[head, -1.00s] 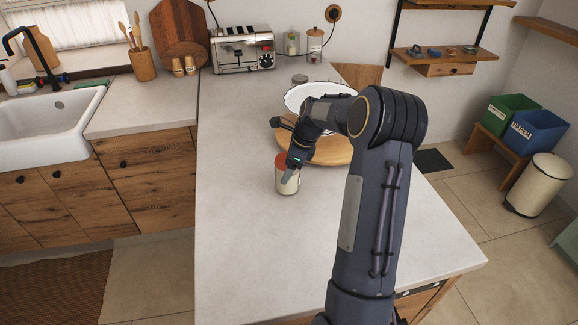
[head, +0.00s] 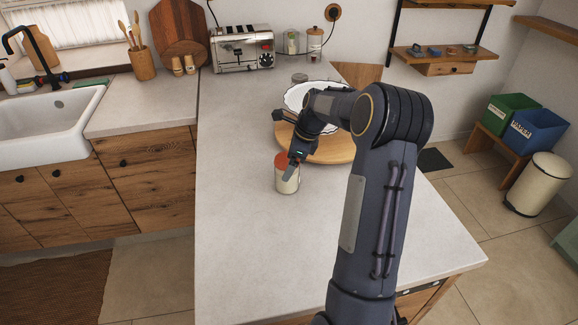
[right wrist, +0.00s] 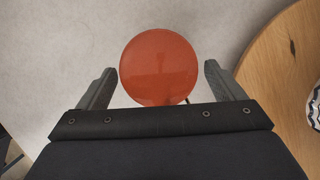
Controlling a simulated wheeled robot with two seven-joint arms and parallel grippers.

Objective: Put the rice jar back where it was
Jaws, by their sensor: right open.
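A jar (head: 285,186) with an orange-red lid and pale contents, which looks like the rice jar, stands upright on the counter left of the round wooden board. Its lid (right wrist: 160,68) fills the middle of the right wrist view. My right gripper (right wrist: 161,74) is open, with one finger on each side of the lid and visible gaps to it. In the head view the right gripper (head: 291,168) is at the top of the jar and partly covers it. My left gripper is not in view.
The round wooden board (head: 330,150) and a white plate (head: 300,92) are just behind my right arm. A toaster (head: 242,48), a glass jar (head: 292,42) and a copper-lidded jar (head: 314,45) stand by the wall. The counter's left and front areas are clear.

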